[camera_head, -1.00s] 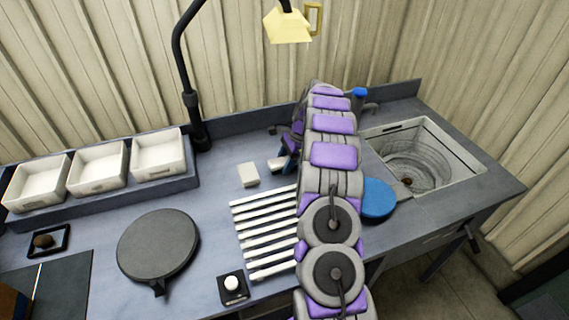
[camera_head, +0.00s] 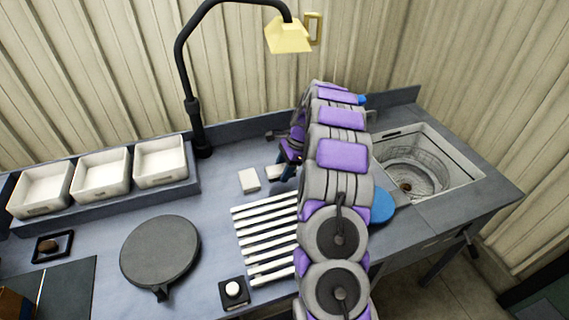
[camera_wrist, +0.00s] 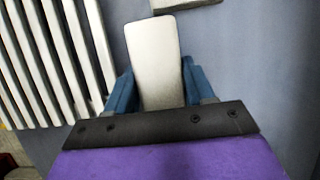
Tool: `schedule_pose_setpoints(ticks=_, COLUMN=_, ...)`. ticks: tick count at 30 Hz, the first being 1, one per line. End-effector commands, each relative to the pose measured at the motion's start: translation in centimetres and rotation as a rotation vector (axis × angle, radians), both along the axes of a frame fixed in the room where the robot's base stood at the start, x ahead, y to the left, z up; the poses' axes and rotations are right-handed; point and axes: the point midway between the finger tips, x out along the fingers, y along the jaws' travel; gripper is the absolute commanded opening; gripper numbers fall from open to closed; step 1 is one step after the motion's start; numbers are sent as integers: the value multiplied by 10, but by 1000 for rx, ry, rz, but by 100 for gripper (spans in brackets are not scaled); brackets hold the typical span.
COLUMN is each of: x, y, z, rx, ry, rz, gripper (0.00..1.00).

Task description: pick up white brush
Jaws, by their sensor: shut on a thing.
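A pale, white-topped oblong piece, which looks like the white brush (camera_wrist: 152,45), lies between the blue fingers of my gripper (camera_wrist: 157,82) in the wrist view. My gripper is shut on it, and its far end sticks out past the fingertips. In the head view my gripper (camera_head: 289,168) is low over the bench beside the slatted rack, and only a small end of the brush (camera_head: 274,172) shows to its left. My arm hides the rest. I cannot tell whether the brush touches the bench.
A white block (camera_head: 249,181) lies just left of the brush. The white slatted rack (camera_head: 262,240) is nearer. A round dark plate (camera_head: 160,252), white bins (camera_head: 160,160), a lamp (camera_head: 289,36), a blue disc (camera_head: 382,207) and a sink basin (camera_head: 430,168) stand around.

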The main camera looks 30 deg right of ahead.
Motion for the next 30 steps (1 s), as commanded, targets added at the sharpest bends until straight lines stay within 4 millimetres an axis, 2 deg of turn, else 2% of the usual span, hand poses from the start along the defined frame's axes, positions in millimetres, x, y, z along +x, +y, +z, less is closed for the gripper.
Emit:
schedule_pose_setpoints(ticks=19, x=-54, y=53, z=8, rx=3, ry=2, rz=2, gripper=21)
schedule_pose_setpoints(ticks=30, x=-77, y=75, z=11, rx=1, ry=0, rz=0, gripper=21)
